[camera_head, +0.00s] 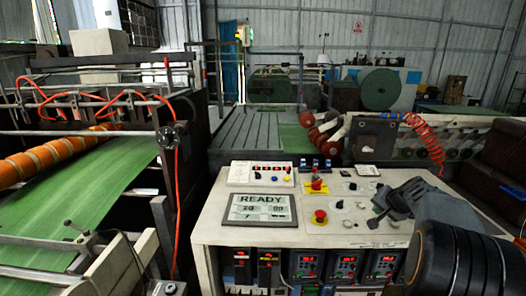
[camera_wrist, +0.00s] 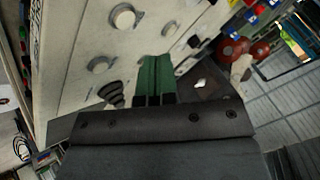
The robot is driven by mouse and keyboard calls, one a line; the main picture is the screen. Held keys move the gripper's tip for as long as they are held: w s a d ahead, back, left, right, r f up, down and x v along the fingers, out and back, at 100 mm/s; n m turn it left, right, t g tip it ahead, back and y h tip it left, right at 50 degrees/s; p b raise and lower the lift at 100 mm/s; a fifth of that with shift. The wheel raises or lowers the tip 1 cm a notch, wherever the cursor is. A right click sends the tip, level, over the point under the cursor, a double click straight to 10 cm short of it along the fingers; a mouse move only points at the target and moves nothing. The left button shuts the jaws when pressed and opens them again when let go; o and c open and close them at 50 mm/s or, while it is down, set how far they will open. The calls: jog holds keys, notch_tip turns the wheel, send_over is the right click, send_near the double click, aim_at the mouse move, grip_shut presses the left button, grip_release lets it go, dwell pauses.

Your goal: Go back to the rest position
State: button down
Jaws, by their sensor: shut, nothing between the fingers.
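My gripper (camera_head: 380,208) is above the right part of the control console's (camera_head: 211,226) top, at the right in the head view. In the wrist view my gripper (camera_wrist: 156,65) shows its two green-padded fingers together, with nothing held between them. The fingers point over the pale panel (camera_wrist: 78,72) with its round knobs. I cannot tell exactly how far the fingertips are above the panel, and no contact is clear.
The console carries a screen reading READY (camera_head: 261,207) and a red mushroom button (camera_head: 320,216). Green sheet (camera_head: 90,190) runs through a machine at left. An orange coiled hose (camera_head: 428,140) hangs behind my arm.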

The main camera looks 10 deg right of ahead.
jog(key=shift+g, duration=0.6)
jog(key=s+f, duration=0.1)
jog(key=a+f, duration=0.1)
jog(key=s+f, duration=0.1)
jog(key=shift+s+a, duration=0.25)
jog(key=shift+s, duration=0.05)
jog(key=s+a+r+n+g+p, duration=0.1)
jog(key=s+a+n, duration=0.4)
jog(key=s+a, duration=0.5)
jog(key=s+a+n+g+p, duration=0.1)
jog(key=s+a+n, duration=0.3)
jog(key=s+a, duration=0.7)
jog(key=shift+s+a+r+n+g, duration=0.3)
jog(key=shift+a+g, duration=0.5)
jog(key=shift+a, duration=1.45)
jog(key=shift+w, duration=0.1)
